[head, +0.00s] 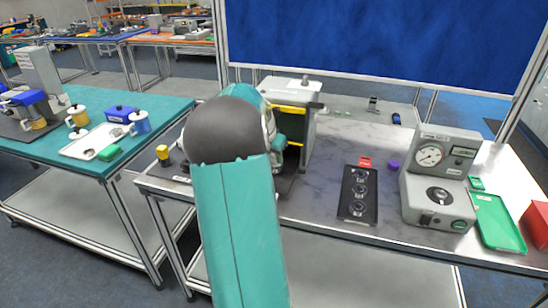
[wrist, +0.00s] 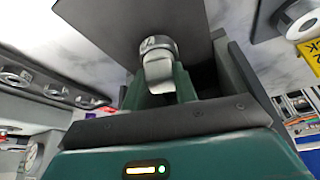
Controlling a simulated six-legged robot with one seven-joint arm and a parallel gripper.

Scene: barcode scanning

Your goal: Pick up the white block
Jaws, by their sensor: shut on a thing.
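In the wrist view, my gripper (wrist: 158,85) is shut on a small pale white-grey piece (wrist: 157,68), which I take to be the white block. It sits between the dark green fingers, and its rounded top with a darker ring points away from the wrist. A dark flat surface (wrist: 125,25) lies behind it. I cannot tell whether the piece touches that surface. In the head view, my own arm hides the gripper and the block.
A white machine with yellow strips (head: 303,93) stands behind my arm. To the right are a black panel with round fittings (head: 358,195), a grey gauge device (head: 437,185) and a green tray (head: 498,222). A yellow-topped item (head: 162,153) is at the left. Marble tabletop (head: 310,195) is clear between them.

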